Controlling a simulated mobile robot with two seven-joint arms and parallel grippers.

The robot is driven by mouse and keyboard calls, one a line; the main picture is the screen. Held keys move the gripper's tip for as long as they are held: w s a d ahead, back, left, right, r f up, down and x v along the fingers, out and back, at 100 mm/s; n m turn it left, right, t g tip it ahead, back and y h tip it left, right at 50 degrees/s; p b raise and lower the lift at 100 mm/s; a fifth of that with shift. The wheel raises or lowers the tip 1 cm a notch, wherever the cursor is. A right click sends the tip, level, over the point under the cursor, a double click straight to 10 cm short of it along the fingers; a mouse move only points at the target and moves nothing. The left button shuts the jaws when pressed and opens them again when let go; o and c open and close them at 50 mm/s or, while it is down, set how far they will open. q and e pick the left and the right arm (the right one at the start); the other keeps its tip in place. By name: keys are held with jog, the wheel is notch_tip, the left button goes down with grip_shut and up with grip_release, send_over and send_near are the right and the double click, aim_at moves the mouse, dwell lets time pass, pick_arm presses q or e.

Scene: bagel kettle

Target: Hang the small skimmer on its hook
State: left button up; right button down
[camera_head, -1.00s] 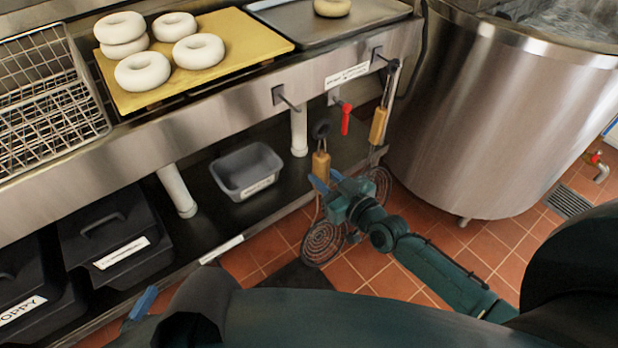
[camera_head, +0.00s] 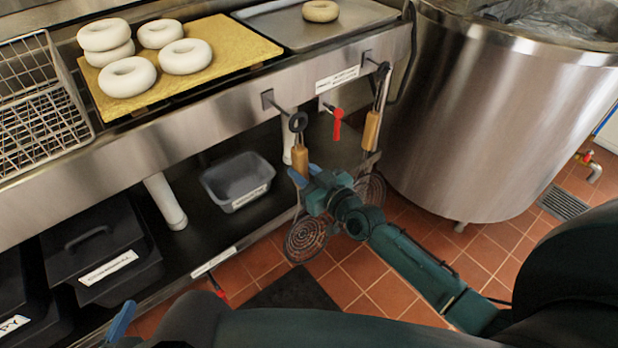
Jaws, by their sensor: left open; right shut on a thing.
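The small skimmer has a dark ring at the top (camera_head: 298,122), a wooden handle (camera_head: 300,156) and a round coiled wire head (camera_head: 311,238) hanging below. My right gripper (camera_head: 306,174) is shut on it at the lower end of the handle. The skimmer hangs nearly upright in front of the counter. Its ring is right at the tip of the left hook (camera_head: 281,107) on the counter's front; I cannot tell whether the hook passes through it. My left gripper (camera_head: 122,322) shows only in part at the lower left, away from the skimmer, and is open.
Another skimmer with a wooden handle (camera_head: 371,130) hangs on the right hook (camera_head: 372,62). A red-handled valve (camera_head: 337,124) sits between the hooks. A large steel kettle (camera_head: 490,120) stands right. A grey bin (camera_head: 240,182) is on the lower shelf.

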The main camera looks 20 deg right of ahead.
jog(key=shift+w+a, duration=0.15)
jog(key=shift+w, duration=0.4)
jog(key=shift+w+a+b, duration=0.2)
jog(key=shift+w+b, duration=0.25)
jog(key=shift+w, duration=0.05)
jog(key=shift+w+a+f+b, duration=0.1)
jog(key=shift+w+a+b, duration=0.2)
jog(key=shift+w, duration=0.4)
jog(key=shift+w+a+f+b, duration=0.1)
jog(key=shift+w+f+b, duration=0.15)
jog(key=shift+w+b, duration=0.25)
jog(key=shift+w+a+f, duration=0.1)
pick_arm(q)
jog(key=shift+f+m, duration=0.3)
jog(key=shift+f, duration=0.45)
jog(key=shift+s+f, duration=0.1)
jog(key=shift+f, duration=0.05)
